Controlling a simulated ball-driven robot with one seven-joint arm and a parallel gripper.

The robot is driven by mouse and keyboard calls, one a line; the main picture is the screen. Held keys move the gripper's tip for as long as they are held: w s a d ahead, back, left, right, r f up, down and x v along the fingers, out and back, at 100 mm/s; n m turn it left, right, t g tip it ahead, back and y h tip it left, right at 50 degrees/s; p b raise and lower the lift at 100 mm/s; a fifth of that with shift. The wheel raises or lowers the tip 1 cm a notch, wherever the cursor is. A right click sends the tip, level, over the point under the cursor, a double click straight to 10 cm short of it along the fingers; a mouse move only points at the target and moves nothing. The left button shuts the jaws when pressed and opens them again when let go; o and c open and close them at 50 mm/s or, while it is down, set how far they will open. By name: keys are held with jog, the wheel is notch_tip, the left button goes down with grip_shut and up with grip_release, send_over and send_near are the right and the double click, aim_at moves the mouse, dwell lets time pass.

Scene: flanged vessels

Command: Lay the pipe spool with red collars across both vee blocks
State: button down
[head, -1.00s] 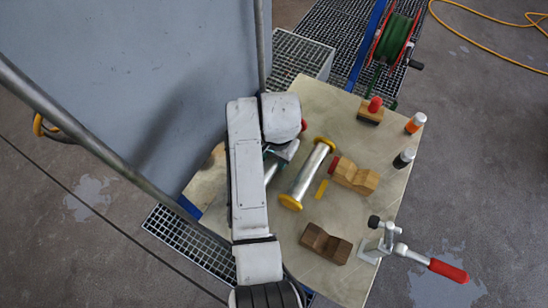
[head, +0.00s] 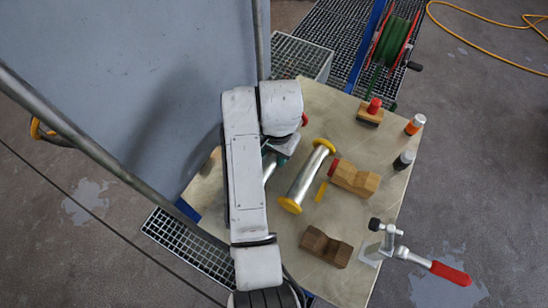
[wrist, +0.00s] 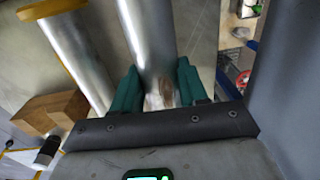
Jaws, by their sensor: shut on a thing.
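The pipe spool with red collars (head: 270,170) is a silver tube, mostly hidden under my arm in the head view. A bit of red shows past my wrist at its far end. My gripper (head: 277,156) is shut on its tube. In the wrist view the teal fingers (wrist: 157,82) stand on both sides of the silver tube (wrist: 147,40); its collars are not visible there. The light wooden vee block (head: 354,178) and the dark brown vee block (head: 326,246) stand to the right, apart from each other, with nothing lying in their notches.
A spool with yellow collars (head: 307,176) lies between my gripper and the light block. A toggle clamp (head: 385,243) with a red handle stands at the right edge. Two bottles (head: 415,124) (head: 403,160) and a red-knobbed wooden piece (head: 370,112) stand farther back. A grey panel (head: 130,90) rises at left.

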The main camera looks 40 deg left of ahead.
jog(key=s+d+r+p, duration=0.8)
jog(key=s+d+r, duration=0.1)
jog(key=s, duration=0.1)
jog(key=shift+d+r+p, duration=0.25)
jog(key=shift+p, duration=0.1)
